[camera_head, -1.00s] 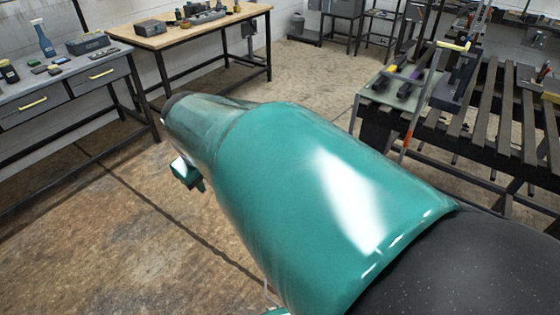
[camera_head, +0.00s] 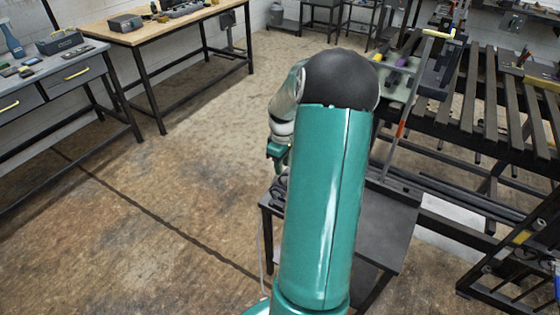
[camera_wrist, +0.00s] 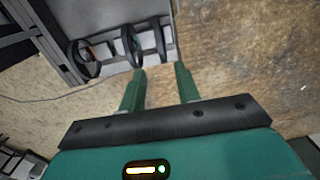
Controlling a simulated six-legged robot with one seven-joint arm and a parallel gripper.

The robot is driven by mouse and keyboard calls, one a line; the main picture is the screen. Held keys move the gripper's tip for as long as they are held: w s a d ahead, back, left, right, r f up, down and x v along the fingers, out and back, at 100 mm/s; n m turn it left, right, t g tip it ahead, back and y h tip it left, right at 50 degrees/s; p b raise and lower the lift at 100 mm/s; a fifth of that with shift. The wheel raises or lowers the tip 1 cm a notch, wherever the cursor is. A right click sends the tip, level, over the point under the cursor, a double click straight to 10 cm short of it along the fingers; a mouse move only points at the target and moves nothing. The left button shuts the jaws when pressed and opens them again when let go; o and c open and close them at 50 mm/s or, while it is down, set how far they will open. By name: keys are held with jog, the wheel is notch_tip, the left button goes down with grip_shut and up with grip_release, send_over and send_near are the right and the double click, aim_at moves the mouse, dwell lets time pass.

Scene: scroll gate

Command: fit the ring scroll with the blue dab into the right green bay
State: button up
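In the wrist view my gripper (camera_wrist: 160,70) is open and empty, its two green fingers apart. Several dark ring-like pieces stand on a grey surface beyond the fingertips: a left ring (camera_wrist: 84,58) with a small orange spot by it, a middle ring (camera_wrist: 131,46) seen nearly edge-on, and a right one (camera_wrist: 160,36). The left fingertip is close below the middle ring in the picture. I cannot make out a blue dab on any of them. No green bay can be clearly identified.
The low dark stand (camera_head: 385,235) is partly behind my arm. A slatted rack (camera_head: 500,100) stands right, with a pale green board (camera_head: 398,83) and upright fittings at its left end. A grey bench (camera_head: 50,75) and wooden-topped table (camera_head: 160,28) stand left. Floor between is clear.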

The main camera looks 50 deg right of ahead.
aim_at(282, 186)
jog(key=shift+w+f, duration=0.1)
jog(key=shift+f, duration=5.5)
grip_shut()
jog(key=shift+r, duration=0.4)
jog(key=shift+r, duration=0.35)
jog(key=shift+r, duration=0.35)
jog(key=shift+r, duration=0.35)
jog(key=shift+r, duration=0.1)
